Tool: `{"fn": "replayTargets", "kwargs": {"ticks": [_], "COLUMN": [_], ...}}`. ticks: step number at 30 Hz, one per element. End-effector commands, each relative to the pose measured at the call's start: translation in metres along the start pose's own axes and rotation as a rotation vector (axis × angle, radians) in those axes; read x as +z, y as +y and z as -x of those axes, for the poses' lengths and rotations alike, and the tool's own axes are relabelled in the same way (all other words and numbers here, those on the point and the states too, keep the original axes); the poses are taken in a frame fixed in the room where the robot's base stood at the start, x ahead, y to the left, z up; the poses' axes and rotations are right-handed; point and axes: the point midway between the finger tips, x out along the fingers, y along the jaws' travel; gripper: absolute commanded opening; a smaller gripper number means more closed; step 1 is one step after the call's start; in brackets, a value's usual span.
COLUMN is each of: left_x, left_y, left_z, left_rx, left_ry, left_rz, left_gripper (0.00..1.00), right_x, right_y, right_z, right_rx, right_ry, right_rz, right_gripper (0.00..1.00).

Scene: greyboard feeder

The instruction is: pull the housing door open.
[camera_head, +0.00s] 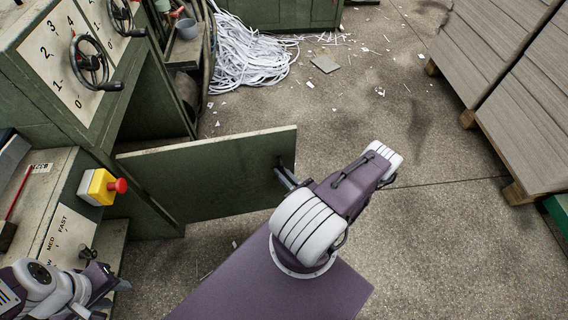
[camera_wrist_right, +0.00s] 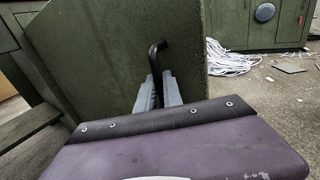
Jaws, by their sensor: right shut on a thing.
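The green housing door (camera_head: 210,178) stands swung out from the machine housing (camera_head: 150,112), with a dark opening behind it. The door also fills the left and middle of the right wrist view (camera_wrist_right: 100,60). Its black bar handle (camera_wrist_right: 154,58) is near the door's free edge. My right gripper (camera_head: 285,177) is at the handle, and in the right wrist view its two grey fingers (camera_wrist_right: 158,92) are closed around the handle's lower part. My left gripper (camera_head: 100,283) is at the lower left, beside the control desk; its fingertips are too unclear to judge.
A yellow box with a red stop button (camera_head: 102,187) and a speed dial panel (camera_head: 68,237) sit at the left. Black handwheels (camera_head: 89,62) are above. White paper strips (camera_head: 250,50) lie behind the door. Board stacks on pallets (camera_head: 515,80) stand at the right.

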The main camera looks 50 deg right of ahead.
Motion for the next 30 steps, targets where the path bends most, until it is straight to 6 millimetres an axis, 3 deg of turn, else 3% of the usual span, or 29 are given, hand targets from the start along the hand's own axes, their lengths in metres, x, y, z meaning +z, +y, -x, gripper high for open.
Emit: {"fn": "replayTargets", "kwargs": {"ticks": [14,15,25,30], "left_x": [0.000,0.000,0.000,-0.001], "left_y": [0.000,0.000,0.000,0.000], "left_z": [0.001,0.001,0.002,0.006], "left_rx": [0.000,0.000,0.000,0.000], "left_ry": [0.000,0.000,0.000,0.000], "left_rz": [0.000,0.000,0.000,0.000], "left_gripper": [0.36,0.36,0.36,0.36], "right_x": [-0.001,-0.001,-0.001,0.001], "right_y": [0.004,0.004,0.003,0.001], "right_z": [0.002,0.002,0.003,0.015], "right_rx": [0.008,0.008,0.005,-0.002], "right_ry": [0.002,0.002,0.002,0.001], "right_rz": [-0.001,-0.001,-0.001,-0.003], "right_gripper": [0.00,0.20,0.20,0.20]}}
